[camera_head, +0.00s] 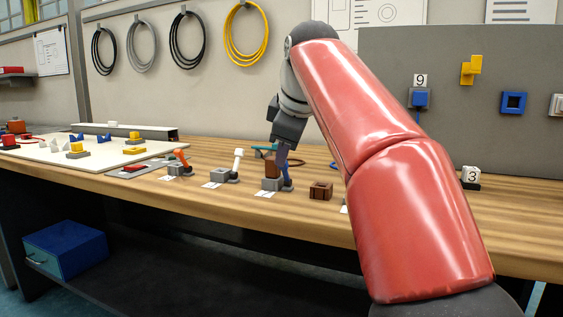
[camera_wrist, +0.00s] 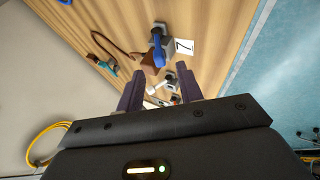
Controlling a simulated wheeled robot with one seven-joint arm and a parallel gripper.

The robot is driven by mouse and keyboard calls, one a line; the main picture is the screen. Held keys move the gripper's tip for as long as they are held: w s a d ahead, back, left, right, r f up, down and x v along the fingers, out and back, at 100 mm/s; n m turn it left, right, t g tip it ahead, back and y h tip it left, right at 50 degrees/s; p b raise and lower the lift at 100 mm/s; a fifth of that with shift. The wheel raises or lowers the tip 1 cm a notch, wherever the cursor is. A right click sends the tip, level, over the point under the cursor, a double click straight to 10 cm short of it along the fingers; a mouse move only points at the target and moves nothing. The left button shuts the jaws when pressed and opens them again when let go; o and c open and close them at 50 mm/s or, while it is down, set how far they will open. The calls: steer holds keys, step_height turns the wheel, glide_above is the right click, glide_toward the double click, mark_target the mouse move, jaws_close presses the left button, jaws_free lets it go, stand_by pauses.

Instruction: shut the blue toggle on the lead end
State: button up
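The blue toggle (camera_wrist: 157,50) stands on a grey base beside a brown block (camera_wrist: 149,64) and a card marked 7 (camera_wrist: 184,47) in the wrist view. In the head view its blue lever (camera_head: 288,183) shows below my gripper, next to the brown block (camera_head: 271,184). My gripper (camera_wrist: 159,76) has its two dark fingers spread, with nothing held between them. The lever lies beyond the fingertips, roughly in line with the gap. I cannot tell whether they touch. A brown lead with a teal end piece (camera_wrist: 107,66) lies to the left.
A white-lever toggle (camera_head: 238,160) and an orange-lever toggle (camera_head: 182,157) stand to the left on the wooden bench. A brown open box (camera_head: 320,190) stands to the right. A white board (camera_head: 55,150) with small parts lies at far left. My red arm hides part of the bench.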

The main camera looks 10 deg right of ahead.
mark_target(285, 170)
steer(key=shift+b+x, duration=0.3)
steer(key=shift+x, duration=1.6)
jaws_close()
